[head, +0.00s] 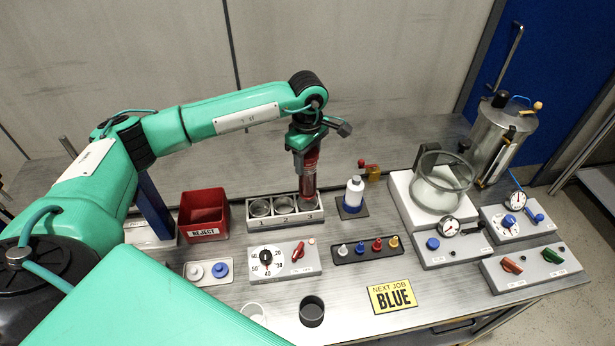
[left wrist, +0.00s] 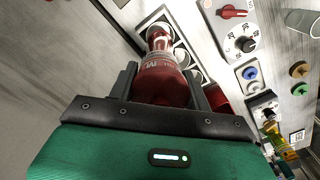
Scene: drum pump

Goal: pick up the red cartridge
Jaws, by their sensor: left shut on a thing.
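The red cartridge (head: 309,172) stands upright at the right end of the grey three-hole rack (head: 262,222), over or in its rightmost hole. I cannot tell whether its base is still seated. My left gripper (head: 304,150) comes down on it from above and is shut on its upper part. In the left wrist view the cartridge (left wrist: 162,78) sits between the two fingers of the gripper (left wrist: 163,85). The other two holes of the rack look empty. My right gripper is not in view.
A red reject bin (head: 203,214) stands left of the rack. A white and blue bottle (head: 354,194) stands close on the right. A dial box (head: 285,262) and a row of coloured knobs (head: 367,249) lie in front. A glass chamber (head: 440,182) stands farther right.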

